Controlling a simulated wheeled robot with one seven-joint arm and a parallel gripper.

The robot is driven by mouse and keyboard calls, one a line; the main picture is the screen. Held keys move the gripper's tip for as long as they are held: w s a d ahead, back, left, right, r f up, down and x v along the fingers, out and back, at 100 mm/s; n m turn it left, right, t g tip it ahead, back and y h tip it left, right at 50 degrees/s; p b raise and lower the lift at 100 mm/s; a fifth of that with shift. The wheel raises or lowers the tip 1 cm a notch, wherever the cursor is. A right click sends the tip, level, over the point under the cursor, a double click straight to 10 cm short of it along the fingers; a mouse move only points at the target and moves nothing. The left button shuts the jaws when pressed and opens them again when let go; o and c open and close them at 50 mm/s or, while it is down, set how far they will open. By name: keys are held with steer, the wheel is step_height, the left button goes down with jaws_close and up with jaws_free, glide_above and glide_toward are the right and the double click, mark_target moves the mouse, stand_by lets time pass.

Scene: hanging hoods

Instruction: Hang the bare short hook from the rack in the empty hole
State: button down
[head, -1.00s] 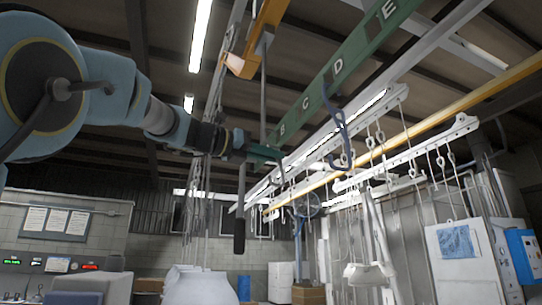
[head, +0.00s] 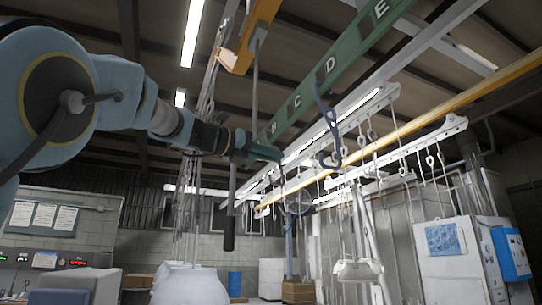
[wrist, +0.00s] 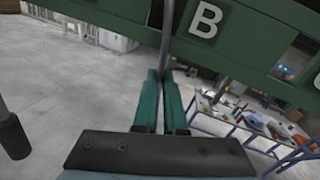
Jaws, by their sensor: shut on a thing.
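In the wrist view the hook (wrist: 166,42) rises from between the green fingers (wrist: 161,100) and crosses the beam left of the letter B, by a dark hole. The hook's top end lies near an orange bracket (head: 236,60) in the head view; whether they touch I cannot tell. A blue hook (head: 329,130) hangs from the beam near D.
A dark cylinder on a rod (head: 229,230) hangs below my wrist. White rails with several hooks (head: 400,152) and a yellow rail (head: 460,98) run to the right. Pale hoods (head: 190,285) hang low on chains. A workbench (wrist: 245,120) shows in the wrist view.

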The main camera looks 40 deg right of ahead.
steer(key=shift+f+b, duration=1.35)
steer(key=shift+b, duration=0.15)
stand_by(0.3)
steer(key=c, duration=0.9)
jaws_free()
steer(key=a+b, duration=0.1)
steer(key=a, duration=0.2)
steer(key=w+a+b, duration=0.1)
steer(key=a+b, duration=0.1)
steer(key=a, duration=0.2)
steer(key=a+b, duration=0.1)
steer(key=a, duration=0.2)
steer(key=shift+w+a+b, duration=0.35)
steer(key=shift+s, duration=0.1)
